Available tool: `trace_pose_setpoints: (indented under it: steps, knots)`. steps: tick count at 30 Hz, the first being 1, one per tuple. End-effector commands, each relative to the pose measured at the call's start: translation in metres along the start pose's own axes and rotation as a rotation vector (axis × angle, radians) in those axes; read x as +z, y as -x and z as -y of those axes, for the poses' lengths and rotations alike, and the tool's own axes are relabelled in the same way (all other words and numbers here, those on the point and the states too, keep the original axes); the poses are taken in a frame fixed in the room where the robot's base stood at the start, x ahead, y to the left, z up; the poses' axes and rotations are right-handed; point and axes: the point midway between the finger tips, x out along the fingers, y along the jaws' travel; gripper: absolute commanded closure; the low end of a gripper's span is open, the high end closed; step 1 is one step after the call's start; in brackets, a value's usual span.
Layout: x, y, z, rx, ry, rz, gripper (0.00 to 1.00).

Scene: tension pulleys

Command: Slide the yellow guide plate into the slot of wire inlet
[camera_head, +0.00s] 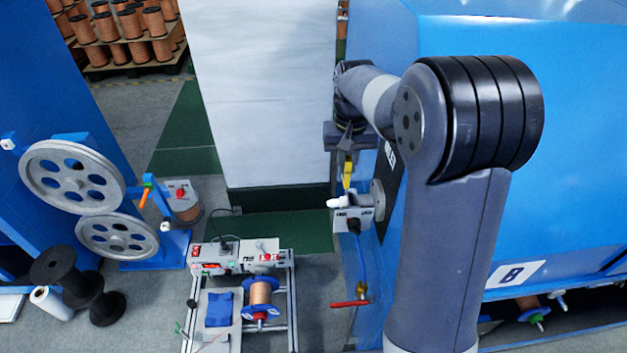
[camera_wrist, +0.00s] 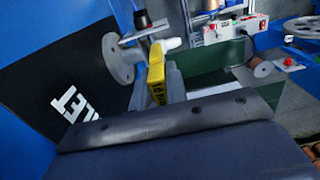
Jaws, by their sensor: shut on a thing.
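A yellow guide plate (camera_head: 347,176) is held in my gripper (camera_head: 347,152), which is shut on it. The plate points down in the head view. In the wrist view the yellow plate (camera_wrist: 156,72) shows black lettering on its side and sits in front of my gripper. The wire inlet (camera_head: 352,217) is a grey-white fitting on the side of the blue machine, just below the plate. In the wrist view the wire inlet (camera_wrist: 135,45) is beyond the plate. Its slot is too small to make out, and I cannot tell whether the plate touches it.
A blue machine (camera_head: 560,130) fills the right. A red-handled valve (camera_head: 350,303) is below the inlet. A bench with a copper spool (camera_head: 261,293) stands lower left of the inlet. Grey pulleys (camera_head: 72,178) are at the left. A white panel (camera_head: 265,90) is behind.

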Motion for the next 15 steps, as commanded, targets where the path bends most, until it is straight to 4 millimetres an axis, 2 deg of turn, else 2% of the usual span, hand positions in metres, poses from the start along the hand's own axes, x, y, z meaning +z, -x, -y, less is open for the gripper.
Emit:
trace_pose_setpoints:
  steps: [3, 6, 15]
  knots:
    - [-0.012, -0.004, -0.021, 0.000, 0.002, 0.000, 1.00]
    - [-0.016, -0.007, -0.028, 0.000, 0.006, 0.000, 1.00]
    - [-0.016, -0.022, -0.029, 0.000, 0.009, 0.000, 1.00]
